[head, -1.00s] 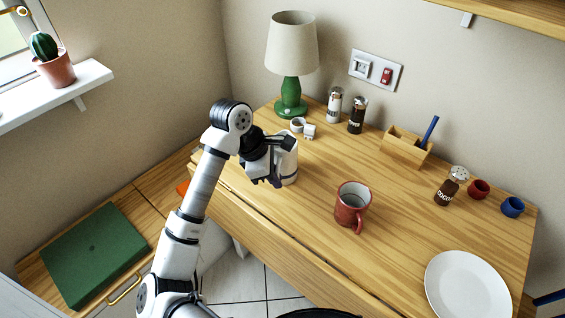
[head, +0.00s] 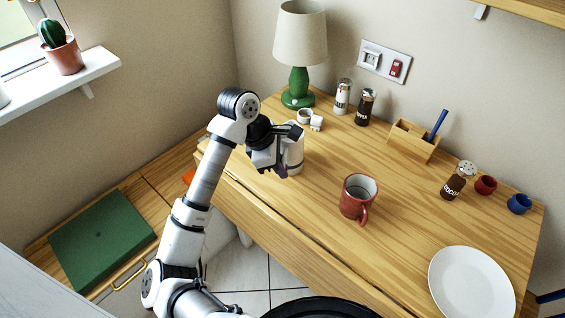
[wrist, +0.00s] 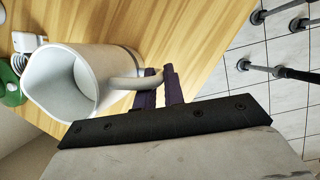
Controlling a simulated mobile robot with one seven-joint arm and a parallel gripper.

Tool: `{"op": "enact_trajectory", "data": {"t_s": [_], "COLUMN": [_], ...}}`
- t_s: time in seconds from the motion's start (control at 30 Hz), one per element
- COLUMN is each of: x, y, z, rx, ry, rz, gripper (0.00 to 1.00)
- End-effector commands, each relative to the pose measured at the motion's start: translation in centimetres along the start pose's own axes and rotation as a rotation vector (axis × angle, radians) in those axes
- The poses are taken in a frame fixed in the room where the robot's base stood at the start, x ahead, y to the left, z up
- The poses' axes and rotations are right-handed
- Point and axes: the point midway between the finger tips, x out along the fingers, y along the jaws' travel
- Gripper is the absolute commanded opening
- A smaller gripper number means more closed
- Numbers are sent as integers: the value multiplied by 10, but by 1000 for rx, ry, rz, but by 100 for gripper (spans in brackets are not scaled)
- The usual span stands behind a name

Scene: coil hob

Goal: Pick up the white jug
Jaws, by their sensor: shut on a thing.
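The white jug (head: 296,158) stands upright on the wooden table, partly hidden behind my gripper in the head view. In the wrist view the jug (wrist: 88,82) shows its open mouth at the left and its handle toward my fingers. My gripper (head: 278,168) is at the jug's near side. Its dark purple fingers (wrist: 158,82) are shut on the jug's handle. I cannot tell any gap between the jug's base and the table.
A red mug (head: 358,198) stands to the right on the table (head: 300,215). A green lamp (head: 299,85) and small white items (head: 310,121) are behind the jug. Shakers (head: 366,106), a wooden holder (head: 412,143) and a plate (head: 472,285) are farther right.

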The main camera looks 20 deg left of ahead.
Motion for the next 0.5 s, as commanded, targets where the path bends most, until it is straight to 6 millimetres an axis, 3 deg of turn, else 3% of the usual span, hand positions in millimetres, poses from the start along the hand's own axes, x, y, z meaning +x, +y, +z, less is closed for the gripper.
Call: {"op": "enact_trajectory", "data": {"t_s": [0.5], "x": [-33], "y": [2], "z": [14], "rx": [3], "ry": [1], "rz": [5], "gripper": [0]}}
